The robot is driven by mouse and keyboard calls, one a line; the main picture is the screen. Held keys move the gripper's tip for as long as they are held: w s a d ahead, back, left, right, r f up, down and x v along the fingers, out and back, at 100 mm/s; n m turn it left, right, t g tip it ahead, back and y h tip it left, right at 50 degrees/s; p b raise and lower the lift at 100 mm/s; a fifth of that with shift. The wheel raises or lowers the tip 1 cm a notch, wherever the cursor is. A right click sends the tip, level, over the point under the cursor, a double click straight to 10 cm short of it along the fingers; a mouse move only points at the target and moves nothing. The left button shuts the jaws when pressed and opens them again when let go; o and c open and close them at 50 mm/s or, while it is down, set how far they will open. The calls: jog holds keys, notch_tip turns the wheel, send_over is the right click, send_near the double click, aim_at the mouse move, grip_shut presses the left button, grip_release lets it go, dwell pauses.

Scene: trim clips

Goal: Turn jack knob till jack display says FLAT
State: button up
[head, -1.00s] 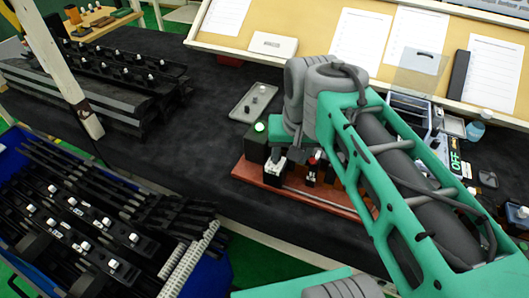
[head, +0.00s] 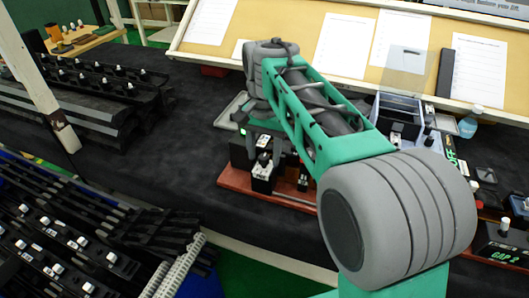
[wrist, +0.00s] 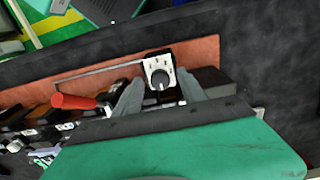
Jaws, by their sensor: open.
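In the wrist view, a small box with a white face and a round grey knob (wrist: 160,79) stands on a red-brown board (wrist: 205,50). My open gripper (wrist: 158,84) has one finger on each side of this knob; whether they touch it I cannot tell. In the head view, my gripper (head: 262,150) is over the left part of the red-brown board (head: 232,178), above a black box with a white top (head: 262,171). My arm hides much of the board. No display reading FLAT is visible.
A red-handled tool (wrist: 74,101) lies left of my fingers. At right stand a green OFF readout (head: 450,150) and a GAP 2 box (head: 505,257). Black rails (head: 100,100) fill the left. The dark bench top (head: 180,160) is clear left of the board.

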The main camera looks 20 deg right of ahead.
jog(key=shift+c, duration=0.5)
grip_shut()
